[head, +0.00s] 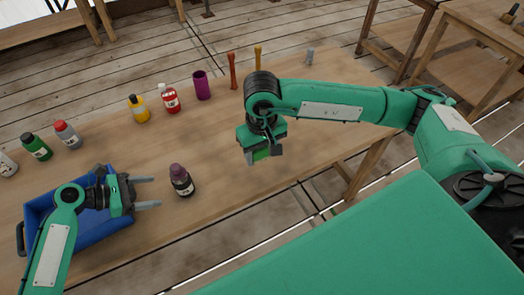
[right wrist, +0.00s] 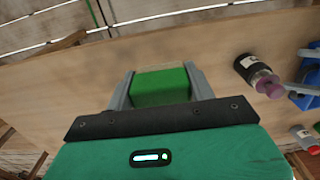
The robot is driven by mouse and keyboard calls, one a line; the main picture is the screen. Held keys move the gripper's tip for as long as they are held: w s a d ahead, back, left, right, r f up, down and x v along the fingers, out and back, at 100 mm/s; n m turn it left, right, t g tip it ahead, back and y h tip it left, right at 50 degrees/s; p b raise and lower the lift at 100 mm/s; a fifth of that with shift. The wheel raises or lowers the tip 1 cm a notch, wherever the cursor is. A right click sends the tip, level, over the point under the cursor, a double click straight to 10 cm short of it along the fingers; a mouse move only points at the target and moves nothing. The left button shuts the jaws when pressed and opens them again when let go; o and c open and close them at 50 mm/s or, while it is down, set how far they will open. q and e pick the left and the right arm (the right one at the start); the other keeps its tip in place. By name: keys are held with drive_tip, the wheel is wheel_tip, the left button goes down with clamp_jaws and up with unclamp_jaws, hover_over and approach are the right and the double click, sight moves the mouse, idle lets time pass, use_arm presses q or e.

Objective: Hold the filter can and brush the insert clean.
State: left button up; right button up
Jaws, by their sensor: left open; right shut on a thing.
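My right gripper (head: 263,156) is shut on a green block (right wrist: 160,86) with a pale tan strip along its far edge, held over the wooden table. In the right wrist view its two grey fingers press the block from both sides. My left gripper (head: 147,192) is open and empty, beside and above the blue tray, its fingers pointing right. A dark bottle with a purple cap (head: 181,180) stands just right of the left fingertips. A purple open cup (head: 202,85) stands at the table's far side. I cannot tell which thing is the filter can or the insert.
A blue tray (head: 92,237) lies under my left arm. Yellow (head: 138,108), red (head: 169,98), grey red-capped (head: 68,135) and green (head: 36,147) bottles stand along the far side, with slim red (head: 232,72) and yellow (head: 258,57) objects. The table's middle is clear.

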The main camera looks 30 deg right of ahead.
sight(180, 185)
use_arm(q)
drive_tip(key=shift+w, duration=0.35)
use_arm(e)
drive_tip(key=shift+w, duration=0.35)
use_arm(q)
drive_tip(key=shift+d+f+b, duration=0.35)
drive_tip(key=shift+d+b, duration=0.15)
drive_tip(key=shift+b, duration=0.2)
use_arm(e)
drive_tip(key=shift+f, duration=0.6)
use_arm(q)
drive_tip(key=b+x, duration=0.4)
drive_tip(key=x, duration=0.1)
drive_tip(key=shift+d+b, duration=0.1)
drive_tip(key=shift+b, duration=0.25)
drive_tip(key=shift+d+f+p, duration=0.25)
drive_tip(key=shift+d+p, duration=0.6)
drive_tip(key=shift+d, duration=0.05)
drive_tip(key=shift+d+f, duration=0.3)
drive_tip(key=shift+d, duration=0.25)
use_arm(e)
wheel_tip(180, 185, down, 3)
drive_tip(key=shift+s+r, duration=0.1)
use_arm(q)
drive_tip(key=shift+d+f, duration=0.15)
drive_tip(key=shift+f, duration=0.1)
drive_tip(key=c, duration=0.6)
drive_tip(key=shift+c, duration=0.2)
